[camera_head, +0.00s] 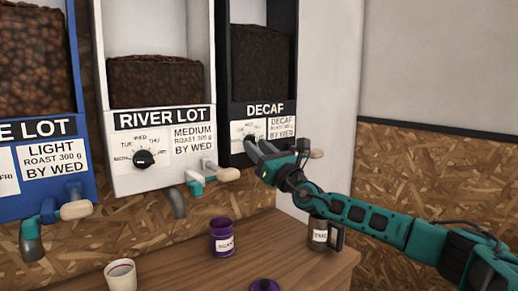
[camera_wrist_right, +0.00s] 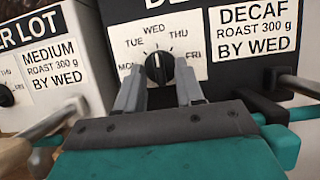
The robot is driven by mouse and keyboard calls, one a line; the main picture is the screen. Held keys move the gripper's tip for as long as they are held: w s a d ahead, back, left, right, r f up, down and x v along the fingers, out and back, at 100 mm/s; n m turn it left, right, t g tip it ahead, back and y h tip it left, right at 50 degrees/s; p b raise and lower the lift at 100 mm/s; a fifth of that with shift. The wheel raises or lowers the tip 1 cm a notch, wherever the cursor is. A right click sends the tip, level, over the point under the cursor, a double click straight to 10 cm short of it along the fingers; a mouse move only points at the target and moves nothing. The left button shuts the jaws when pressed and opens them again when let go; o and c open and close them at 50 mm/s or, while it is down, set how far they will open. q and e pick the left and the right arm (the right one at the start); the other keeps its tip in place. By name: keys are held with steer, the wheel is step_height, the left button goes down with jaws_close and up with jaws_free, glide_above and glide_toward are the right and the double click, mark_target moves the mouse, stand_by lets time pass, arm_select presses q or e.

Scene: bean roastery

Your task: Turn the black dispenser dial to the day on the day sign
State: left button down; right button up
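The black dispenser (camera_head: 237,60), labelled DECAF, hangs at the right of the row in the head view. Its dial (camera_wrist_right: 159,67) is a round black knob on a white plate marked MON, TUE, WED, THU, FRI. The dial's pale mark points up, toward WED. My right gripper (camera_wrist_right: 160,78) is open, its two fingers on either side of the dial's lower part. I cannot tell whether they touch it. In the head view my right gripper (camera_head: 257,148) partly covers the dial plate. I see no separate day sign; the black dispenser's label (camera_wrist_right: 254,30) reads BY WED. My left gripper is out of view.
A white RIVER LOT dispenser (camera_head: 118,181) and a blue dispenser (camera_head: 72,204) hang to the left, with protruding taps. Below, a wooden counter (camera_head: 190,262) holds a purple tin (camera_head: 222,238), a purple lid (camera_head: 264,286), a white cup (camera_head: 121,276) and a dark mug (camera_head: 318,235).

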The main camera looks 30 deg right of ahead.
steer(key=shift+c, duration=1.3)
jaws_close()
